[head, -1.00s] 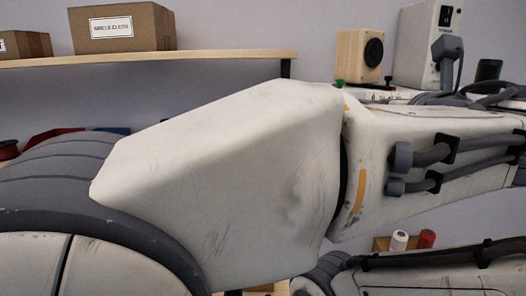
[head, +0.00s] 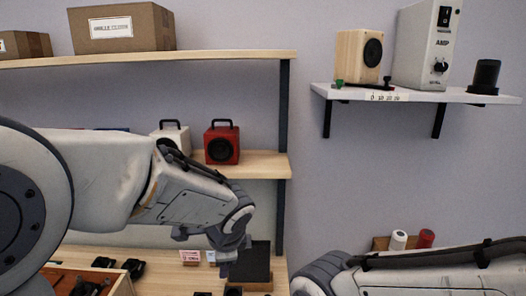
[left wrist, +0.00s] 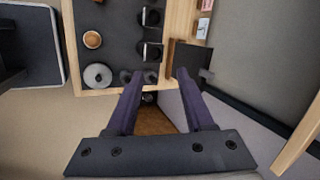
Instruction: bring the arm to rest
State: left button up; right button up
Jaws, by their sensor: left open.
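My left arm comes in from the left in the head view and bends downward at the wrist. My left gripper (head: 226,264) hangs over the workbench at the lower middle. In the left wrist view my left gripper (left wrist: 155,76) has its two dark fingers spread apart with nothing held between them. Beyond the fingertips is the edge of a wood-framed dark tray (left wrist: 112,48). My right arm lies across the lower right of the head view. Its gripper is outside the picture.
A red speaker (head: 221,144) and a white speaker (head: 171,138) stand on the middle shelf behind my left arm. A cardboard box (head: 122,28) is on the top shelf. The wall shelf (head: 470,97) holds a wooden speaker (head: 358,56) and an amp (head: 427,45).

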pick_arm(q)
jog(key=s+a+f+n+g+h, duration=0.2)
jog(key=s+a+f+n, duration=0.8)
jog(key=n, duration=0.6)
jog(key=s+d+r+m+g, duration=0.1)
jog(key=s+d+r+m, duration=0.2)
jog(key=s+d, duration=0.4)
jog(key=s+d+r+m+g+h+b, duration=0.1)
jog(key=s+d+r+m, duration=0.2)
jog(key=s+d, duration=0.4)
jog(key=shift+d+r+m+g, duration=0.2)
jog(key=shift+m+g, duration=0.2)
jog(key=shift+m, duration=0.5)
